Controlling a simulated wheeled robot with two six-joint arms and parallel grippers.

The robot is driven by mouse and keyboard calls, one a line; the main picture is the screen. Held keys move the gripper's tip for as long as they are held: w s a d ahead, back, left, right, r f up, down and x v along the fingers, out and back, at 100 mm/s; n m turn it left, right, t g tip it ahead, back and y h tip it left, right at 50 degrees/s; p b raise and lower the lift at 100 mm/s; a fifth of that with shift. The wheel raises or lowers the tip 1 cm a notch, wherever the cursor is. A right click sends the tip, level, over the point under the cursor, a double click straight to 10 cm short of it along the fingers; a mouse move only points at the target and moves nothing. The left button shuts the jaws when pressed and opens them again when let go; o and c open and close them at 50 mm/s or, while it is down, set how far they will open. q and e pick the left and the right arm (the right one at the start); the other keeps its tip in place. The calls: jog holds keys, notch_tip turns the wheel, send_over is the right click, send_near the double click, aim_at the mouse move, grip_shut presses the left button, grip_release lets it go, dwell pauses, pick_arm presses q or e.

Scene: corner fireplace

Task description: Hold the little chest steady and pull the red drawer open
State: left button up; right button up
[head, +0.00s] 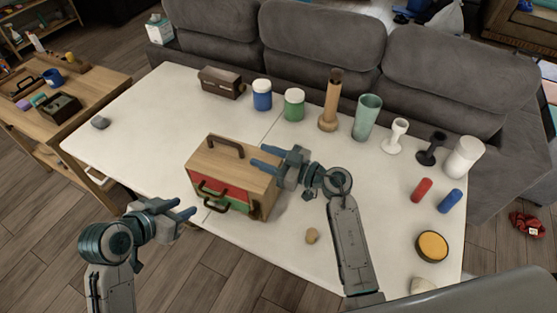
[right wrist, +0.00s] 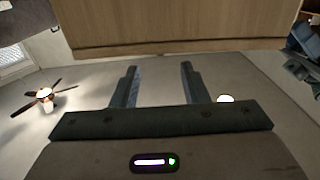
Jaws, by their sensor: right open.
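The little chest (head: 253,175) stands on the white table, with a wooden top and a dark carrying handle. Its coloured front faces me and shows the red drawer (head: 235,190) beside green parts, with dark pulls. I cannot tell whether the drawer is fully closed. My left gripper (head: 190,210) is open and empty, in front of the chest at its lower left, apart from the pulls. My right gripper (head: 262,157) is open by the chest's right top edge; contact is unclear. In the right wrist view its fingers (right wrist: 158,75) point at the chest's wooden panel (right wrist: 165,28), with nothing between them.
Jars (head: 294,105), a wooden bottle (head: 329,105), a green tumbler (head: 366,118) and goblets line the table's back. Red (head: 422,190) and blue cylinders and a yellow-topped round tin (head: 432,246) lie right. The table's left is mostly clear.

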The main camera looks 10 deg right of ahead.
aim_at(241, 148)
jog(key=x, duration=0.6)
jog(key=shift+w+a, duration=0.2)
jog(key=shift+a, duration=0.05)
grip_shut()
pick_arm(q)
jog(key=shift+c, duration=0.5)
